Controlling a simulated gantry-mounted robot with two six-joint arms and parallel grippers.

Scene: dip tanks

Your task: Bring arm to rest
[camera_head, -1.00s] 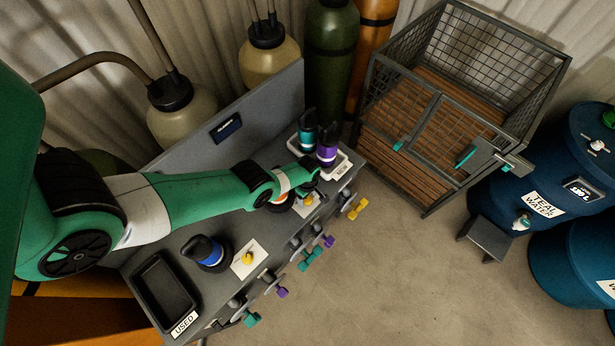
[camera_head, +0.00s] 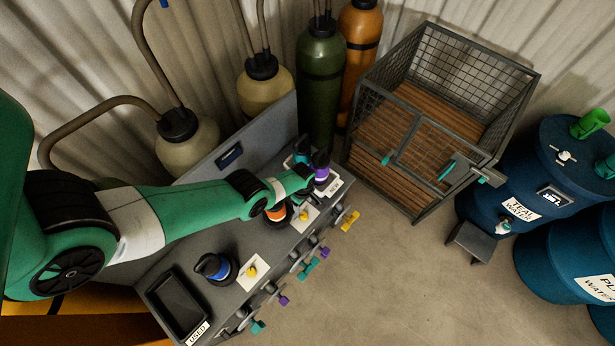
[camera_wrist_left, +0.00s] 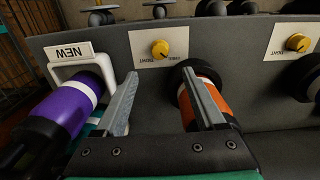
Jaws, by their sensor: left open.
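My left arm reaches from the left across the grey bench (camera_head: 205,320) in the head view. Its gripper (camera_head: 308,187) is over the far end of the bench, beside the purple bottle (camera_head: 321,174). The wrist view shows the left gripper (camera_wrist_left: 160,95) open, with nothing between its two fingers. The purple bottle (camera_wrist_left: 66,108) lies left of the fingers there, and an orange-banded bottle (camera_wrist_left: 206,92) shows behind the right finger. The orange one also shows under my arm in the head view (camera_head: 276,214). My right gripper is not in view.
A teal bottle (camera_head: 303,150) stands by the purple one at the NEW tray (camera_head: 333,186). A blue bottle (camera_head: 213,267) and a black USED tray (camera_head: 150,293) are nearer. Gas cylinders (camera_head: 320,75) and a mesh cage (camera_head: 475,55) stand behind.

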